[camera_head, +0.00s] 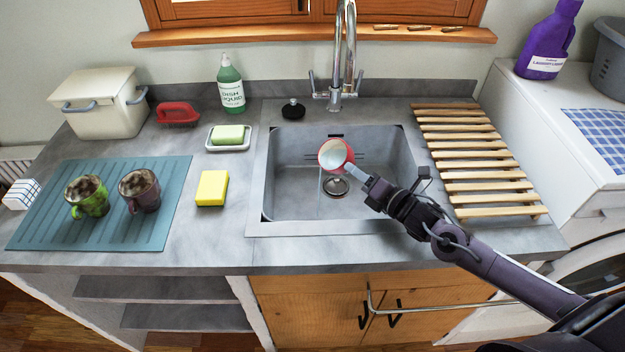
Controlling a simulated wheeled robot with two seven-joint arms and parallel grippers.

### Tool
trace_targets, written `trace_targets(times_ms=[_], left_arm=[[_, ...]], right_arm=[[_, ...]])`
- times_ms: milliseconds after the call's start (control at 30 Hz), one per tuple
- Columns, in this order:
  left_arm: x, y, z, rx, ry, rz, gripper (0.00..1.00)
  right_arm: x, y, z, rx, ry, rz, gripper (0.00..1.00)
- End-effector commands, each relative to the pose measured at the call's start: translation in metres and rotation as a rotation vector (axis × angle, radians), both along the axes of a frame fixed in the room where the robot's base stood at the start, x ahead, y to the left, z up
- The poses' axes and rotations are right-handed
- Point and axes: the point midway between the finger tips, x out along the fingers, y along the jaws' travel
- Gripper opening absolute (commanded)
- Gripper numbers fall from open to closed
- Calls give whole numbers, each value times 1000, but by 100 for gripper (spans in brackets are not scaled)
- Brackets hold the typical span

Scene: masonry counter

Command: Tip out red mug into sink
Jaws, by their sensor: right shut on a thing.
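The red mug (329,151) has a pale inside and is tilted, with its opening facing me and downward over the sink. My right gripper (353,172) is shut on the mug at its right side and holds it above the basin. The grey sink (285,190) is set in the counter, and its drain (336,187) lies below the mug. A thin pale streak runs down from near the mug toward the basin floor; I cannot tell if it is liquid. My left gripper is not in view.
A chrome tap (336,95) stands behind the sink. A wooden slatted rack (480,165) lies to the right. A yellow sponge (212,188), a soap dish (230,145) and a blue-green mat (60,232) with a green mug (87,196) and a brown mug (140,190) are to the left.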

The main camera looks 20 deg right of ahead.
Motion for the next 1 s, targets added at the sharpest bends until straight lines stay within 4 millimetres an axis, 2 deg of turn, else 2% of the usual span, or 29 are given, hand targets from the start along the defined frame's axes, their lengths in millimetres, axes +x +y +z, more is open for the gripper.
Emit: trace_targets(times_ms=[1000], left_arm=[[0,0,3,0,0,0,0]], right_arm=[[-1,6,8,-108,-35,-1,0]])
